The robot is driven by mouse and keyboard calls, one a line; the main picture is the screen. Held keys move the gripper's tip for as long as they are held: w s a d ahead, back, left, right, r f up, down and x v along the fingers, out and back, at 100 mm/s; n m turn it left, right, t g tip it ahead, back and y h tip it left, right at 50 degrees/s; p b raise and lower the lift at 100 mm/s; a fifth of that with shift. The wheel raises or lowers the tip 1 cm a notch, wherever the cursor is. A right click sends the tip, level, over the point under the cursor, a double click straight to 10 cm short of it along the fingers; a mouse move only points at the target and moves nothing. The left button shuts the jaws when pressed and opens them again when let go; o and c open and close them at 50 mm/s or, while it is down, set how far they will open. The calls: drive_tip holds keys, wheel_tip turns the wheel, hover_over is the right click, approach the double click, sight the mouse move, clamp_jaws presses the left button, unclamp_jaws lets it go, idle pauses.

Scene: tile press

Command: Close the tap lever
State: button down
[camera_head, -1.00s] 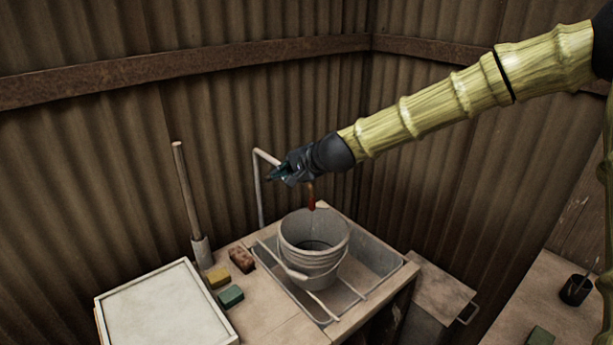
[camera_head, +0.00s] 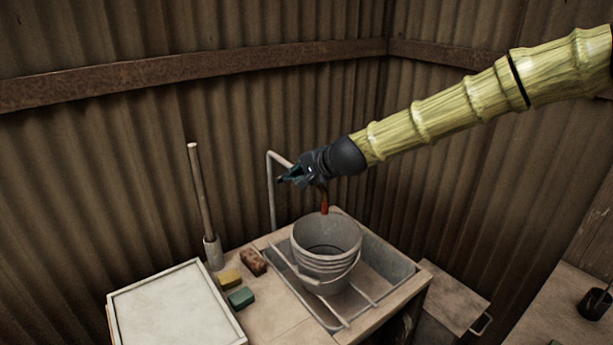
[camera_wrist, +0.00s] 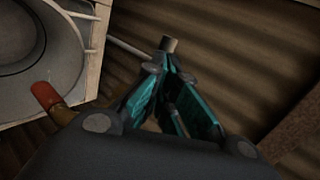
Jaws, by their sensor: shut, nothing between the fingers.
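The tap's pale pipe (camera_head: 271,190) rises behind the sink and bends forward towards my gripper (camera_head: 283,180). My gripper is shut and empty, close to the bent top of the pipe; I cannot tell whether they touch. A red-tipped brown piece (camera_head: 325,207) hangs below my wrist, above the bucket, and looks like part of the tap. Its red end (camera_wrist: 45,96) also shows left of my gripper (camera_wrist: 166,72) in the wrist view. My wrist hides the middle of the tap, and I cannot make out which part is the lever.
A grey bucket (camera_head: 325,262) stands on bars over the sink (camera_head: 388,272). A wooden-handled tool (camera_head: 201,190), sponges (camera_head: 241,297), a brick-like block (camera_head: 253,262) and a white board (camera_head: 175,315) are to its left. Corrugated walls (camera_head: 120,170) close in behind.

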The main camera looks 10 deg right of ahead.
drive_tip(key=shift+d, duration=0.1)
drive_tip(key=shift+s+d, duration=0.1)
drive_tip(key=shift+d, duration=0.6)
